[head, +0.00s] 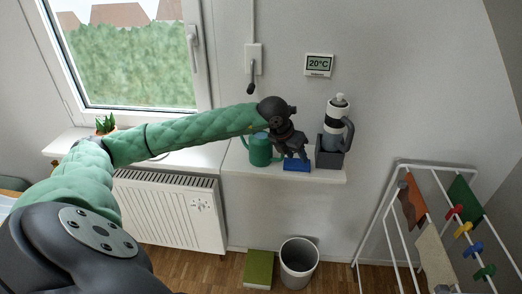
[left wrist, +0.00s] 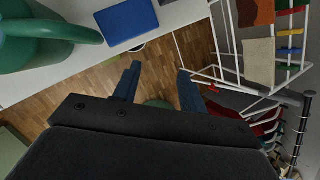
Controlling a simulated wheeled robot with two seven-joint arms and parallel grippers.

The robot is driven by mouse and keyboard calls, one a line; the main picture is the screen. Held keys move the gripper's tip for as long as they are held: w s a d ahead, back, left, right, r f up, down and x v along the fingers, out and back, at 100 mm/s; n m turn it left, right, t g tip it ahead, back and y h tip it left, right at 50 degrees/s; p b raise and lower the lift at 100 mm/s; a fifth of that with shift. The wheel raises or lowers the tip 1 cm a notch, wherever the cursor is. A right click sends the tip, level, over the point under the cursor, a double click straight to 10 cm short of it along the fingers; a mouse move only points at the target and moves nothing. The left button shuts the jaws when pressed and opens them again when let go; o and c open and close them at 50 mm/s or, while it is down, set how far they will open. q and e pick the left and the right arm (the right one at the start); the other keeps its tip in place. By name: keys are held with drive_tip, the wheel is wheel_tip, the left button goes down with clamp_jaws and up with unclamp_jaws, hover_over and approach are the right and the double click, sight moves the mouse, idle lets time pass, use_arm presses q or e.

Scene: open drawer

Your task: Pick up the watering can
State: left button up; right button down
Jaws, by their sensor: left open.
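The green watering can (head: 260,149) stands on the white shelf, partly behind my left forearm and gripper. In the left wrist view the watering can (left wrist: 36,42) fills the upper left, with its handle or spout reaching right toward the blue block. My left gripper (head: 300,152) is at the shelf, just right of the watering can and above the blue block. In the left wrist view its two fingers (left wrist: 157,88) are apart with nothing between them. My right gripper is in neither view.
A blue block (head: 297,165) lies on the white shelf (head: 320,177). A dark holder with a grey bottle (head: 332,142) stands to its right. A drying rack (head: 400,165) is at the right. A bin (head: 298,265) and a green box (head: 258,268) are on the floor below.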

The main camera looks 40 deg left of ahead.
use_arm(q)
drive_tip(key=a+r+y, duration=0.2)
drive_tip(key=a+y, duration=0.1)
drive_tip(key=a, duration=0.4)
drive_tip(key=shift+n, duration=0.5)
drive_tip(key=p+x, duration=0.5)
drive_tip(key=x, duration=0.2)
drive_tip(key=shift+w+a, duration=0.1)
drive_tip(key=shift+w, duration=0.1)
drive_tip(key=shift+w+f, duration=0.15)
drive_tip(key=shift+f, duration=0.35)
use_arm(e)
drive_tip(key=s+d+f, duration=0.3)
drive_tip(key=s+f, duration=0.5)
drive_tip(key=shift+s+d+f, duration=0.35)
use_arm(q)
drive_tip(key=shift+r, duration=0.1)
clamp_jaws()
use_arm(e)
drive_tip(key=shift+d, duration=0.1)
